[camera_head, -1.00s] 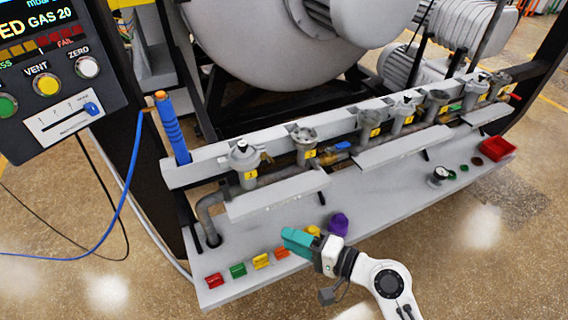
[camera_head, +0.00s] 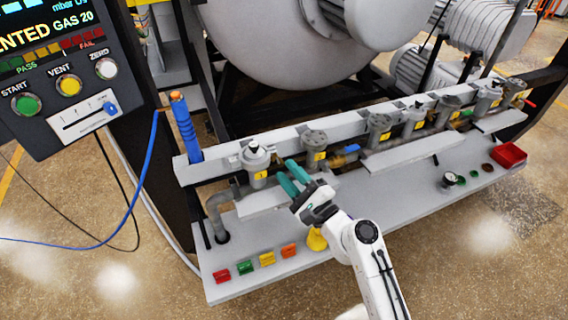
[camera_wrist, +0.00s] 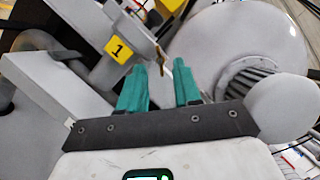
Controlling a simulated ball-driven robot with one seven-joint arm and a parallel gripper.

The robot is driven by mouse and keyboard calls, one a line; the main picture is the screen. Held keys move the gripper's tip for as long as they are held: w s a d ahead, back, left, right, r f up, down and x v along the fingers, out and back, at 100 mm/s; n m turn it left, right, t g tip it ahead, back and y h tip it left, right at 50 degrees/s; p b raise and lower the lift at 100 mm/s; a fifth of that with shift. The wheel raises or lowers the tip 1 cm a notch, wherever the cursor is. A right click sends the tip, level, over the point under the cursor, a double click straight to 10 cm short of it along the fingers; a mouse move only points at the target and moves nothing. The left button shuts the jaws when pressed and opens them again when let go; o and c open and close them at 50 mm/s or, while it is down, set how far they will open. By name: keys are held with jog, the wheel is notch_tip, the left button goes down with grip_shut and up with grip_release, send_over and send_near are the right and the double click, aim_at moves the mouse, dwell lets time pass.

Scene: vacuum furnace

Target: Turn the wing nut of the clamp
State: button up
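My gripper (camera_head: 287,172) is raised in front of the pipe row, just right of the valve body tagged 1 (camera_head: 256,160). In the wrist view its two teal fingers (camera_wrist: 160,72) are apart, with nothing held between them. A small brown-gold part, seemingly the clamp's wing nut (camera_head: 277,153), sticks out on the right side of that valve body. In the wrist view the yellow tag 1 (camera_wrist: 119,50) shows left of the fingers. A brownish piece (camera_wrist: 162,52) lies beyond the gap between the fingertips. Its exact shape and any contact with the fingers cannot be told.
Several similar numbered valve bodies (camera_head: 379,130) continue to the right along the rail. Light grey shelf plates (camera_head: 410,153) project below them. Coloured blocks (camera_head: 267,259) and a yellow piece (camera_head: 316,240) lie on the bench. A blue cylinder (camera_head: 185,128) stands at left.

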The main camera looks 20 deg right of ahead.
aim_at(277, 159)
jog(key=shift+x, duration=1.25)
jog(key=shift+c, duration=0.3)
grip_shut()
